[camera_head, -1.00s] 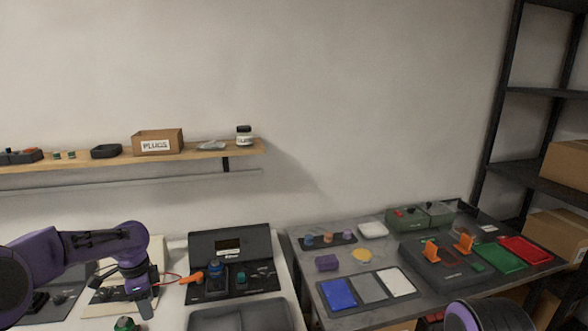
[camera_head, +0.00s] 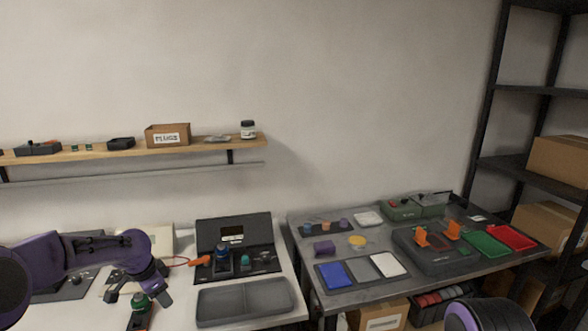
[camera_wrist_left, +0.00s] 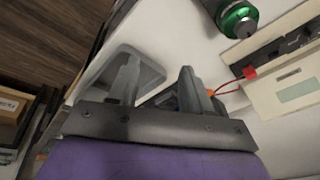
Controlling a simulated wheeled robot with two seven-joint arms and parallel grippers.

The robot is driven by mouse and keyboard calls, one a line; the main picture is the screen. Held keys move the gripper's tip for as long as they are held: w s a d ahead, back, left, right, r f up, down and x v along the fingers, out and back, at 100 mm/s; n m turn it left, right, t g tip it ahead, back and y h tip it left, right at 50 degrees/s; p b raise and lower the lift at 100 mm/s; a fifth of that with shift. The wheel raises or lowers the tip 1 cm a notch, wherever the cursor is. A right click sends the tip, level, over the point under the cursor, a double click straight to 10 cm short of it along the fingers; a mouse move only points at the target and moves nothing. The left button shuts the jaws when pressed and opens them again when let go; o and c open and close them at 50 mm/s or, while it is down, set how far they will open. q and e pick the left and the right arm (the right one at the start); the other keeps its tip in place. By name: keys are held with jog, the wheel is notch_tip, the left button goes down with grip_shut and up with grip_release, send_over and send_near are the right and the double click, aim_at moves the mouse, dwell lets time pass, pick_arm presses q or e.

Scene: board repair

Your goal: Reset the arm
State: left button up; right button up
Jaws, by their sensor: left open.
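My left arm (camera_head: 85,258) is purple and comes in from the left over the white table.
A grey tray (camera_head: 245,311) and an open black case (camera_head: 200,236) stand on the white table. A soldering-type tool with an orange handle (camera_head: 201,261) lies beside it. The grey table (camera_head: 330,295) at right holds coloured trays. A shelf (camera_head: 70,157) runs along the wall.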

pick_arm(q)
jog(key=s+d+f+n+t, duration=0.3)
jog(key=d+f+n, duration=0.3)
jog(key=f+n, duration=0.3)
jog(key=s+f+n+t+y, duration=0.15)
jog(key=s+f+n, duration=0.25)
jog(key=s+f, duration=0.5)
jog(key=s+f+n+g+y, duration=0.1)
jog(key=s+f+g, duration=0.1)
jog(key=s, duration=1.3)
jog(key=s+f+n+g+y, duration=0.1)
jog(key=s+g, duration=0.1)
jog(key=s, duration=1.4)
jog(key=shift+s+f+y, duration=0.3)
jog(key=shift+f+y, duration=0.05)
